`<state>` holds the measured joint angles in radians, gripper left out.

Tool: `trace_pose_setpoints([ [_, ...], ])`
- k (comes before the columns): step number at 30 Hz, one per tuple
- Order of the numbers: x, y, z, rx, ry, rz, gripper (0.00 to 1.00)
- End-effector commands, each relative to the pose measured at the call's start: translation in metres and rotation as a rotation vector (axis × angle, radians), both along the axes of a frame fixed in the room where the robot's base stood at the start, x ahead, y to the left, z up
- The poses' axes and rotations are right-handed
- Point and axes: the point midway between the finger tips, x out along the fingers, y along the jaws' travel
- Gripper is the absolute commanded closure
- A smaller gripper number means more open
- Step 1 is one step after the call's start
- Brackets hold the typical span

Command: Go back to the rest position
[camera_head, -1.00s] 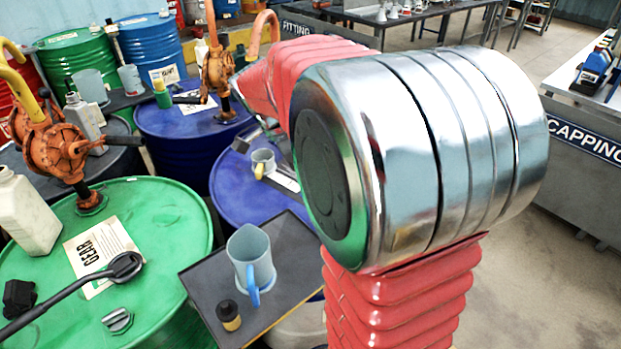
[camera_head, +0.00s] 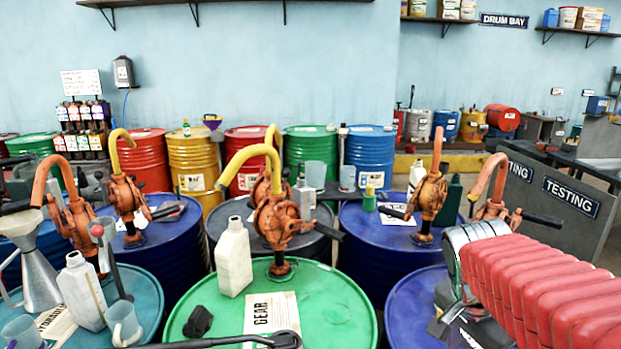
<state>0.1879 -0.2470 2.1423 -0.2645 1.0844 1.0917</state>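My arm, in a ribbed red sleeve, reaches in from the lower right of the head view to a silver joint over the right-hand blue drum (camera_head: 405,305). Below that joint, a small metallic part (camera_head: 456,312) shows beside a pale label. It seems to belong to my gripper, but its fingers cannot be made out. I cannot see whether it holds anything.
A green gear drum (camera_head: 335,315) with a white jug (camera_head: 233,258) and an orange hand pump (camera_head: 275,215) stands front centre. A teal drum (camera_head: 145,290) with a funnel (camera_head: 38,270) is at left. Testing benches (camera_head: 560,205) stand at right.

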Motion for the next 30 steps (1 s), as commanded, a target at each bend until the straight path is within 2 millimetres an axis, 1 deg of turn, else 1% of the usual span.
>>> trace_pose_setpoints([
  [1,-0.006,0.010,0.003,0.003,-0.009,0.074,0.41],
  [6,-0.023,0.041,0.006,0.003,-0.036,0.331,0.41],
  [18,-0.065,0.104,0.005,-0.068,-0.125,0.922,0.41],
  [21,-0.074,0.115,0.003,-0.096,-0.147,1.043,0.41],
  [24,-0.079,0.123,0.001,-0.119,-0.163,1.126,0.41],
  [27,-0.082,0.128,0.000,-0.129,-0.168,1.164,0.41],
  [30,-0.082,0.128,0.000,-0.131,-0.169,1.171,0.41],
])
